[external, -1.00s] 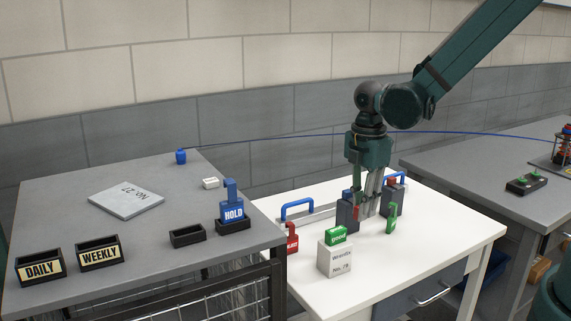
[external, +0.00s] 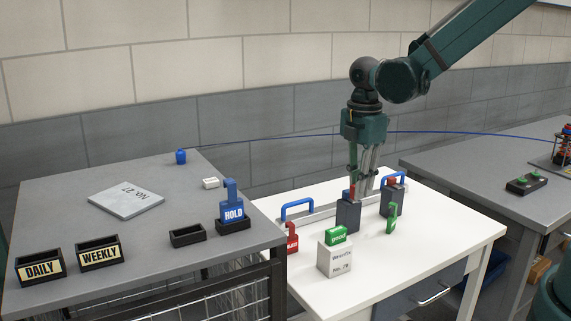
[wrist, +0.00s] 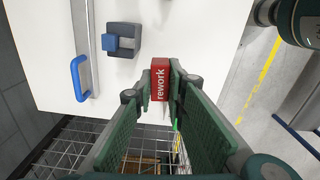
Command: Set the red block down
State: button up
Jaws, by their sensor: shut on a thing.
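A red block marked "rework" (wrist: 160,80) sits between my fingertips in the wrist view, with the finger pads on both sides. My gripper (wrist: 161,88) is shut on it. In the external view my gripper (external: 361,193) points down just behind a dark upright block (external: 348,216) on the white table. A bit of red shows at the fingertips by that dark block's top; whether it is the held block, I cannot tell. What lies directly under the held block is hidden.
A second dark block (external: 392,203), a green piece (external: 391,219), a white box with a green top (external: 336,257) and a red piece (external: 292,239) stand on the white table (external: 440,235). A blue handle (external: 297,206) is at the back left. The table's right front is clear.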

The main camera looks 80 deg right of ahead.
jog(key=w+d+m, duration=0.1)
jog(key=w+d, duration=0.8)
jog(key=d, duration=0.3)
jog(key=w+d, duration=0.9)
jog(key=d, duration=0.3)
jog(key=shift+w+d+f, duration=0.1)
jog(key=shift+w+f, duration=0.05)
jog(key=shift+f, duration=2.5)
jog(key=shift+f, duration=3.1)
jog(key=shift+f, duration=1.85)
jog(key=shift+f, duration=0.2)
